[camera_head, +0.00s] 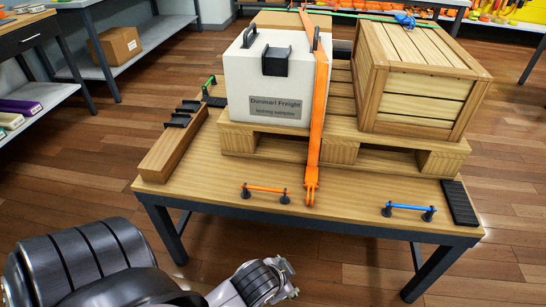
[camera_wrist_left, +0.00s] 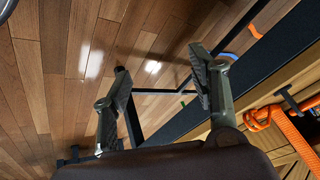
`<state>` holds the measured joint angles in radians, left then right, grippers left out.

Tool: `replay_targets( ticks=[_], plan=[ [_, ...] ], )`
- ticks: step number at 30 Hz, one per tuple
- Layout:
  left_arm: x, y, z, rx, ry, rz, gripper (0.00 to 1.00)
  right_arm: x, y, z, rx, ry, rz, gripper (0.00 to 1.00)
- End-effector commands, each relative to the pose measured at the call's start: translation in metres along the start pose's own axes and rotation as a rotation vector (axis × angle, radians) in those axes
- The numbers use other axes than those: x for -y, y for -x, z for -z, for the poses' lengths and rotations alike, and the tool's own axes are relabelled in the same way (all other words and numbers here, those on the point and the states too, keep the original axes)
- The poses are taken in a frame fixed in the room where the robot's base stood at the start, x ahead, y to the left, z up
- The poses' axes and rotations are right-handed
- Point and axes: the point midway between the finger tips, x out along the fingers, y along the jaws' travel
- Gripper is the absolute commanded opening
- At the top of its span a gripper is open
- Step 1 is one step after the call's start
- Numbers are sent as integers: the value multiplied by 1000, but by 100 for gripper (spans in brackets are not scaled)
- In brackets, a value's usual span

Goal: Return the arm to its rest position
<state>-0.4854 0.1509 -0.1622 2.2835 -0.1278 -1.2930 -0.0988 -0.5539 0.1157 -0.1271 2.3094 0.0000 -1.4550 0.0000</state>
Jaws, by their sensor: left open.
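My left gripper (camera_wrist_left: 160,64) shows in the left wrist view with its two fingers spread and nothing between them. Wooden floor and dark table-frame bars lie beyond the fingers. In the head view my left arm comes in along the bottom left, in front of the near table edge, and its outer part is low at the bottom middle. The fingers cannot be made out clearly there. My right gripper is not in view.
A wooden table (camera_head: 225,178) holds a pallet (camera_head: 270,142) with a white box (camera_head: 262,90) and wooden crate (camera_head: 420,60). An orange strap (camera_head: 318,100) hangs down the box side. Orange (camera_head: 265,189) and blue (camera_head: 408,207) pieces sit near the front edge. Shelves stand left.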

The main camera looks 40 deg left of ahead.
Motion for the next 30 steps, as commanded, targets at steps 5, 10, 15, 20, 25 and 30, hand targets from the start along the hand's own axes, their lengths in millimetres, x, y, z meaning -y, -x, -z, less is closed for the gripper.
replay_targets(
  ticks=[5, 10, 15, 20, 25, 30],
  plan=[
    [-32, 11, -51, 177, 160, -130, 54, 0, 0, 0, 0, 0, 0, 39],
    [-36, 13, -56, 199, 178, -145, 54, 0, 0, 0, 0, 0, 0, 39],
    [-36, 13, -56, 197, 175, -143, 54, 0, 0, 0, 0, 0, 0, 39],
    [-36, 13, -56, 196, 173, -143, 54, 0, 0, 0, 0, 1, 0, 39],
    [-36, 10, -56, 201, 171, -144, 54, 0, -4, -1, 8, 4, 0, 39],
    [-43, -14, -65, 229, 166, -150, 54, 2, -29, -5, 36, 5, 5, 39]
  ],
)
